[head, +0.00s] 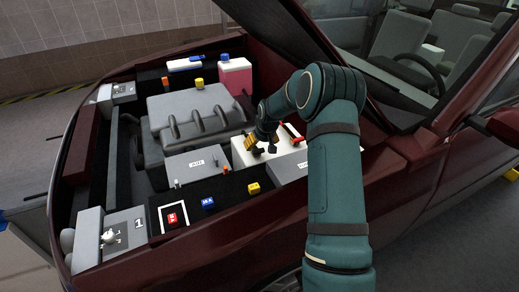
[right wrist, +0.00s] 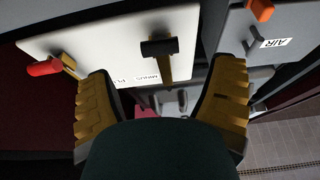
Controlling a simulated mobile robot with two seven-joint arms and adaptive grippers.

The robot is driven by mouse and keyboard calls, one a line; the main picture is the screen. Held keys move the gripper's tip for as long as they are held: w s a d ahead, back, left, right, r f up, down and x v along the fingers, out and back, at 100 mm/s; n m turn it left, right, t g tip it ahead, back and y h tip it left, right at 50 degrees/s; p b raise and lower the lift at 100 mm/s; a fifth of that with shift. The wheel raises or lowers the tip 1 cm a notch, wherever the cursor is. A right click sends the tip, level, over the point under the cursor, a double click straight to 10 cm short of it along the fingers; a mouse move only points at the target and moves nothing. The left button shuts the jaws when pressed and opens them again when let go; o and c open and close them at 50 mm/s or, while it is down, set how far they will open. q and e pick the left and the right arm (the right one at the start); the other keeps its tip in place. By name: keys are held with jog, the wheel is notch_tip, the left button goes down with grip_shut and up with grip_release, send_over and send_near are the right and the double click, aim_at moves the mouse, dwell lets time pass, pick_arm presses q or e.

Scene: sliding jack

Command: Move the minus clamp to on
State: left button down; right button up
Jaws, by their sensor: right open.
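The minus clamp (right wrist: 160,48) has a black head on a brass-coloured arm and stands on the white battery block (right wrist: 110,40), beside a label reading MINUS. My right gripper (right wrist: 163,68) is open, with its yellow-padded fingers on either side of the clamp's arm in the right wrist view. I cannot tell whether they touch it. In the head view my right gripper (head: 259,139) is over the left part of the white battery block (head: 240,158), partly hiding the clamp area. A red-handled plus clamp (right wrist: 45,68) is on the same block. My left gripper is not in view.
A grey AIR box (head: 198,165) stands left of the battery block, with the grey engine cover (head: 190,115) behind it. A pink bottle (head: 235,77) is at the back. Red, blue and yellow blocks (head: 208,203) line the front ledge. The raised hood edge is close behind my right arm.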

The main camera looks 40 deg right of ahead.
jog(key=v, duration=0.5)
jog(key=shift+s+r, duration=0.1)
jog(key=shift+r, duration=0.15)
dwell(0.3)
